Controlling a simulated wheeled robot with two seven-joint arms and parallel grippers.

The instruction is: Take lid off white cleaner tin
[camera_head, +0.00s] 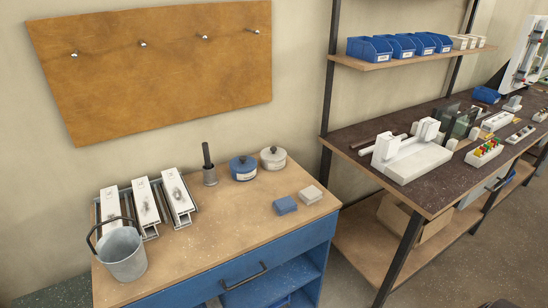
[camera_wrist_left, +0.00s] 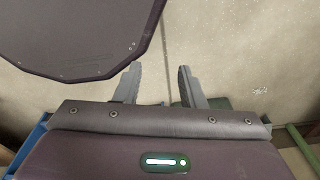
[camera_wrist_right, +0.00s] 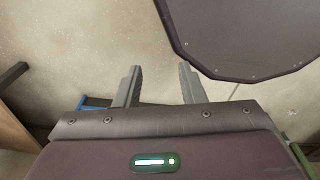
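The white cleaner tin (camera_head: 273,163) stands upright at the back right of the wooden-topped bench in the head view. Its lid (camera_head: 272,151) has a dark knob and sits on top. A similar blue tin (camera_head: 243,168) stands just left of it. My left gripper (camera_wrist_left: 159,83) shows in the left wrist view with its fingers apart and nothing between them. My right gripper (camera_wrist_right: 158,84) shows in the right wrist view, also open and empty. Neither gripper shows in the head view, and both are away from the tins.
A metal cup with a dark handle (camera_head: 209,174) stands left of the blue tin. A blue block (camera_head: 286,205) and a pale block (camera_head: 310,194) lie in front. The bench's front middle (camera_head: 220,235) is clear.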

